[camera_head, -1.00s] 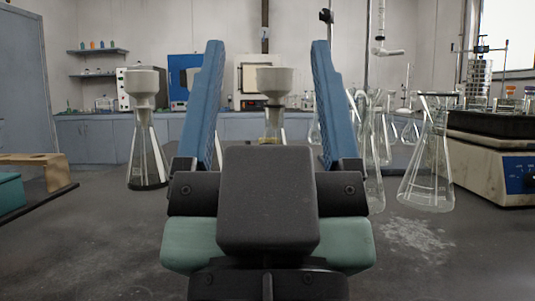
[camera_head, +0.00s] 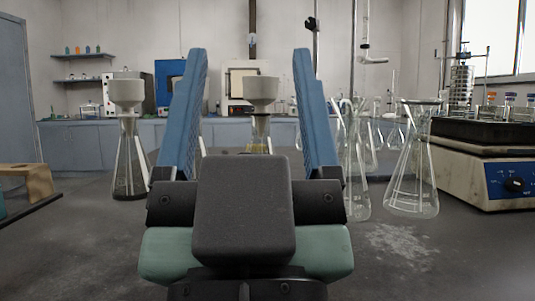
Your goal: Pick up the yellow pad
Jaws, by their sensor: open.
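My gripper (camera_head: 250,52) is in the middle of the camera_head view, with its two blue fingers raised, wide apart and nothing seen between their tips. A funnel-topped flask (camera_head: 261,92) stands beyond the gap between the fingers. A thin yellowish patch shows low in this gap, just above my dark gripper body; I cannot tell whether it is the yellow pad or part of the flask. No yellow pad can be clearly made out. My gripper body hides the surface behind it.
Another funnel-topped flask (camera_head: 128,155) stands at left. Clear glass flasks (camera_head: 413,170) stand close at right, beside a cream machine with a blue panel (camera_head: 507,178). A wooden stand (camera_head: 36,180) is at the left edge. The grey surface at front left is mostly bare.

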